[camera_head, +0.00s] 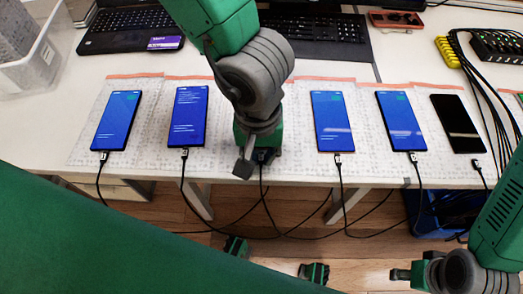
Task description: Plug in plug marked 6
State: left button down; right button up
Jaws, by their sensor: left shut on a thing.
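A black-screened phone (457,123) lies sixth in the row at the right. A loose plug (477,164) on a black cable sits just below its lower right corner, apart from it; any number on it is too small to read. My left gripper (252,162) is over the third place in the row, shut at the table's front edge on the cable plug (262,157) there; the wrist hides most of the phone behind it. My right gripper (402,274) is at the lower right, below the table edge; its opening is unclear.
Blue-screened phones (118,120) (188,115) (333,121) (400,121) have cables at their lower ends. Black cables hang at the right from a power strip (497,46). A laptop (125,25) and a keyboard (315,36) stand behind. A blue crate (430,215) is below the table.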

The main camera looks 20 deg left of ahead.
aim_at(262, 162)
pick_arm(q)
jog(key=p, duration=0.2)
jog(key=shift+w+p, duration=0.15)
jog(key=shift+p, duration=0.25)
dwell(3.1)
jog(key=c, duration=1.5)
grip_release()
jog(key=shift+s+d+r+p, duration=0.1)
jog(key=shift+s+r+p, duration=0.05)
jog(key=shift+r+p, duration=0.8)
jog(key=shift+s+r+p, duration=0.2)
jog(key=shift+r+p, duration=0.5)
jog(key=shift+p, duration=0.45)
jog(key=shift+s+d+r+p, duration=0.1)
jog(key=shift+s+r+p, duration=0.05)
jog(key=shift+r+p, duration=0.8)
jog(key=shift+f, duration=0.1)
